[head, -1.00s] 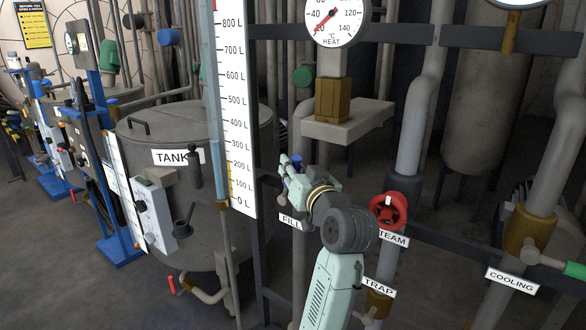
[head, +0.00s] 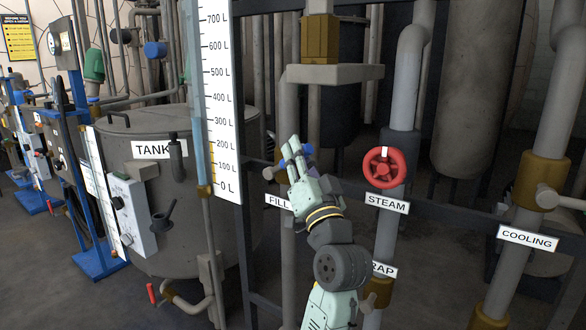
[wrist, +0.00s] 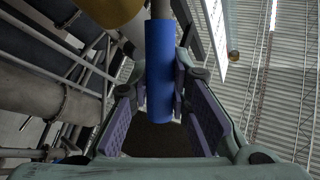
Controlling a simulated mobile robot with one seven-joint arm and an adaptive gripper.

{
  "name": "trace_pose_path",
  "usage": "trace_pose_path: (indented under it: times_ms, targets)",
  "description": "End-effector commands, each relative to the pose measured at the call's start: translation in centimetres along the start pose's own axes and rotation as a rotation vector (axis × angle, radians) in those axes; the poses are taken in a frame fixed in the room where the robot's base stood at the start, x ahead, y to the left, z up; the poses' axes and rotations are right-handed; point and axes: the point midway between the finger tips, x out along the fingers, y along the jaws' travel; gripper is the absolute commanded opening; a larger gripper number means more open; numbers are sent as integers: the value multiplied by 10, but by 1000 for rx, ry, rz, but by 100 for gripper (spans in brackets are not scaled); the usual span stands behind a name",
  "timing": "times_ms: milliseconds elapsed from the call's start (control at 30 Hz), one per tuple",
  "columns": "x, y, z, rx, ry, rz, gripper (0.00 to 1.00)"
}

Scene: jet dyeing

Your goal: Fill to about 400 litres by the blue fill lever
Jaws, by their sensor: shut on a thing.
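The blue fill lever (head: 282,157) is on the pipe above the FILL label (head: 278,201). My gripper (head: 297,152) is shut on its blue handle and hides part of it in the head view. In the wrist view the blue handle (wrist: 160,70) runs between the purple pads of my gripper (wrist: 155,112). The white litre scale (head: 221,100) stands to the left, reading from 0 L up past 700 L. A pale blue sight tube (head: 202,110) runs along its left edge. A yellow strip shows beside the lowest marks. I cannot tell the liquid level.
The red STEAM handwheel (head: 384,167) is close to the right of my gripper. The grey tank (head: 200,230) stands left of the scale. A grey ledge (head: 346,74) juts out above. The COOLING label (head: 527,237) is at the far right.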

Motion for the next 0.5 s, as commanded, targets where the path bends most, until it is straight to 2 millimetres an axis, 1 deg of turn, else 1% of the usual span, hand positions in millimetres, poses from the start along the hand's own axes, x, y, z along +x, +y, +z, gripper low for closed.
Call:
trace_pose_path:
  times_ms: [33, 200, 500]
  targets:
    - [-6, 5, 6, 13, 20, -2, 0]
    - [-9, 7, 6, 52, 79, -12, 0]
    - [-11, 8, 4, 76, 118, -19, 0]
